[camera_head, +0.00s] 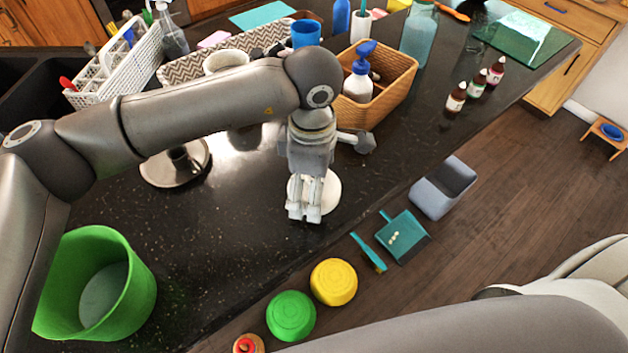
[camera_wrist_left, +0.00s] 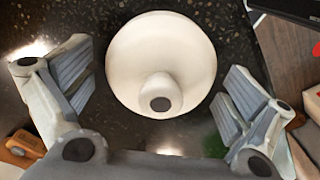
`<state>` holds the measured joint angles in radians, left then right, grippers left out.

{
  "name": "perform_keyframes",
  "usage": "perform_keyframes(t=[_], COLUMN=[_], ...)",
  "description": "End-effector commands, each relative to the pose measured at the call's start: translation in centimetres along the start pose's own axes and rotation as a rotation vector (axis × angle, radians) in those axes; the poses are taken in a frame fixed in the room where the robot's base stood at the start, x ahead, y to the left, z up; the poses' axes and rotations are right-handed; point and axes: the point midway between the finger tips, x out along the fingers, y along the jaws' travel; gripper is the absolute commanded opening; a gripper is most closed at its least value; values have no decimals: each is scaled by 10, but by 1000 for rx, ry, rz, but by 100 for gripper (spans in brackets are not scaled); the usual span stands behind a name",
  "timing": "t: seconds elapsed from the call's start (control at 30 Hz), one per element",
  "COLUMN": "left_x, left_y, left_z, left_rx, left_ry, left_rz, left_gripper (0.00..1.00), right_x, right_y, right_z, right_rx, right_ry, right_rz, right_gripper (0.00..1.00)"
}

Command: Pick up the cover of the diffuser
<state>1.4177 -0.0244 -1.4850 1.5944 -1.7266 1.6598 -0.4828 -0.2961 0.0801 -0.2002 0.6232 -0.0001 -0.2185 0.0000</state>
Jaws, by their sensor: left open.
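The diffuser (camera_head: 328,195) is a white, rounded object on the dark counter near its front edge, partly hidden behind my left gripper (camera_head: 305,212) in the head view. In the left wrist view, its white domed cover (camera_wrist_left: 143,50) shows from above with a short spout and a dark round opening. My left gripper is open and points down over it. The two fingers stand on either side of the white dome, with gaps between them and it. I cannot see the seam between cover and base. My right gripper is out of view.
A green bin (camera_head: 138,290) stands at the lower left. A round metal base (camera_head: 160,172) is left of the gripper. Behind are a wicker basket (camera_head: 385,95) with a pump bottle (camera_head: 358,80), and several small bottles (camera_head: 456,98).

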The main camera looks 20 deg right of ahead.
Motion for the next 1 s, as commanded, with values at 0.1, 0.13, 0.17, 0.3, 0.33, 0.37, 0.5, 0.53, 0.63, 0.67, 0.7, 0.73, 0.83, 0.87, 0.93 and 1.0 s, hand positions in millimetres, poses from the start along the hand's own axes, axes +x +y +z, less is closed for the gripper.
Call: perform_keyframes(t=[0.1,0.13,0.17,0.3,0.33,0.37,0.5,0.53,0.63,0.67,0.7,0.73,0.83,0.87,0.93,1.0], left_x=[1,1,0,0,0,0,0,0,0,0,0,-1,-4,-6,-12,-21], left_y=[0,0,0,0,0,0,0,0,0,0,0,0,1,1,1,1], left_z=[0,0,0,0,0,0,0,0,0,0,0,0,0,0,0,0], left_rx=[0,0,0,0,0,0,0,0,0,0,0,0,0,-1,-1,0], left_ry=[0,0,0,0,0,0,0,0,0,0,0,0,0,0,1,0], left_rz=[0,0,0,0,0,0,0,0,0,0,0,0,1,0,1,3], left_gripper=[100,100,99,81,77,73,59,59,59,59,59,59,59,59,59,59], right_x=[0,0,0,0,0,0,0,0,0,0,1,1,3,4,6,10], right_y=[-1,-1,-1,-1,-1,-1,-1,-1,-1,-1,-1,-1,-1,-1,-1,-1], right_z=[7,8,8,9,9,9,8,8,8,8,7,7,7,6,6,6], right_rx=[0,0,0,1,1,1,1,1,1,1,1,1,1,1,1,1], right_ry=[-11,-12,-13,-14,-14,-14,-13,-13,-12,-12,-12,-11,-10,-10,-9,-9], right_rz=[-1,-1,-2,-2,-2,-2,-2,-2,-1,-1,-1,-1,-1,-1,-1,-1], right_gripper=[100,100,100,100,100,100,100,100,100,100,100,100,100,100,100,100])
